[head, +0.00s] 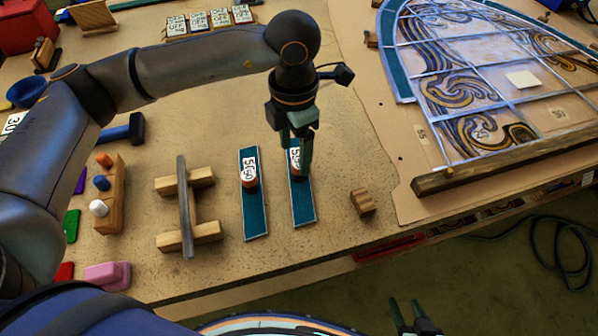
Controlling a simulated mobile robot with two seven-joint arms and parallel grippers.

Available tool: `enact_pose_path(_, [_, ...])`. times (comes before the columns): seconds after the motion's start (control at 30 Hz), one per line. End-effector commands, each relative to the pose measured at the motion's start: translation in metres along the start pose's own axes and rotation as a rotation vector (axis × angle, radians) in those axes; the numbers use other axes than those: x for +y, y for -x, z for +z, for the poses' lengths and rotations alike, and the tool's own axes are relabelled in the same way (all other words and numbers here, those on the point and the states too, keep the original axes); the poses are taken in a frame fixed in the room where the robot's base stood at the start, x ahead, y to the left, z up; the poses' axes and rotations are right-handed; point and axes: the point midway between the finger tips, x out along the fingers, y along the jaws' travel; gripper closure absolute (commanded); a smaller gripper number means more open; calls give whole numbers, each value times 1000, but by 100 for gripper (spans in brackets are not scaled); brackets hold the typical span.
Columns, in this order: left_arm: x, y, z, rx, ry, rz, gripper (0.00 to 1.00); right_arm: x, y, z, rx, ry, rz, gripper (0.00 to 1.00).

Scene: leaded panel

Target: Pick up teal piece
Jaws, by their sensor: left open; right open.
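Two narrow teal glass strips lie side by side on the worktable. The left teal strip (255,218) bears a white label and a round copper-coloured piece. The right teal strip (303,208) bears a similar label, partly hidden by my gripper. My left gripper (298,155) is open and points down over the upper part of the right strip, its fingers close to the label. I cannot tell whether the fingers touch the strip. My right gripper (406,308) is open and empty at the bottom edge, off the table's front.
A leaded panel (520,80) with a teal border lies at the upper right, with a wooden bar (500,160) along its lower edge. A small wooden block (362,202) is right of the strips. A wooden stand (188,205) with a metal bar is left of them.

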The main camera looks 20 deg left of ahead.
Motion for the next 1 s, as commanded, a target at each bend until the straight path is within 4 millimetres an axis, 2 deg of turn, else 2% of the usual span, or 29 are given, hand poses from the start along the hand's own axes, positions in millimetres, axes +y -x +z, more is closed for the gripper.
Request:
enact_pose_path(0.3, [-2,-42,6,3,1,-2,27,-1,7,-8,1,0,0,50])
enact_pose_path(0.43, [-1,-51,6,1,0,0,27,0,7,-10,2,1,0,50])
enact_pose_path(0.63, [-1,-51,6,0,0,0,27,0,7,-10,3,1,0,50])
enact_pose_path(1.0, [-1,-51,6,0,1,0,68,0,6,-10,4,1,0,50])
